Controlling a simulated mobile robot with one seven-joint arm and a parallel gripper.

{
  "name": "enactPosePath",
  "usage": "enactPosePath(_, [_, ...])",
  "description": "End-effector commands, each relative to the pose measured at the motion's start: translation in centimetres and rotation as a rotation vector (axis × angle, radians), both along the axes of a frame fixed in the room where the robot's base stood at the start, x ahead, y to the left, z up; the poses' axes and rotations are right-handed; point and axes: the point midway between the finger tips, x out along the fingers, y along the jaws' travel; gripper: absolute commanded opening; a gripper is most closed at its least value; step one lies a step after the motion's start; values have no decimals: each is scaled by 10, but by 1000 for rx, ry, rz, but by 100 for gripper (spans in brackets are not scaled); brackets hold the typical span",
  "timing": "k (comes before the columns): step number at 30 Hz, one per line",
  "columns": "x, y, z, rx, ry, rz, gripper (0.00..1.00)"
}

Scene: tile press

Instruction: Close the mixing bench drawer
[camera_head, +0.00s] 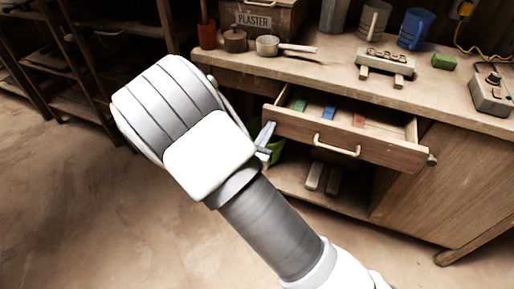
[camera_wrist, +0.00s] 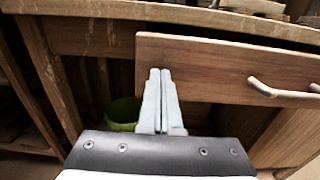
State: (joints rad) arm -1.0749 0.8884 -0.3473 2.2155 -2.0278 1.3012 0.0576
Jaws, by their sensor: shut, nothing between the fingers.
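The mixing bench drawer (camera_head: 343,137) is pulled out from under the bench top, with its inside in view from above. Its pale handle (camera_head: 336,146) is at the middle of the wooden front. A blue, a reddish and a green item lie inside. The drawer front also shows in the wrist view (camera_wrist: 220,66), with the handle (camera_wrist: 284,92) to the right. My gripper (camera_wrist: 160,72) is shut and empty, its fingertips at the left part of the drawer front; I cannot tell if they touch it. In the head view my gripper (camera_head: 268,135) is partly hidden behind my arm.
The bench top (camera_head: 330,72) holds a plaster box (camera_head: 262,22), pots, a blue jug (camera_head: 416,29), a green block (camera_head: 444,61) and a control box (camera_head: 492,90). A green bucket (camera_wrist: 122,114) stands below, left of the drawer. Pale bars lie on the lower shelf. Open floor lies in front.

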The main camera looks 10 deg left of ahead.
Motion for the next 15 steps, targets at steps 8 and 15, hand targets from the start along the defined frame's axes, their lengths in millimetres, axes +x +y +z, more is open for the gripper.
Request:
enactPosePath(8, [75,-22,1,0,-2,-5,0])
enactPosePath(15, [126,-35,0,1,-1,-3,0])
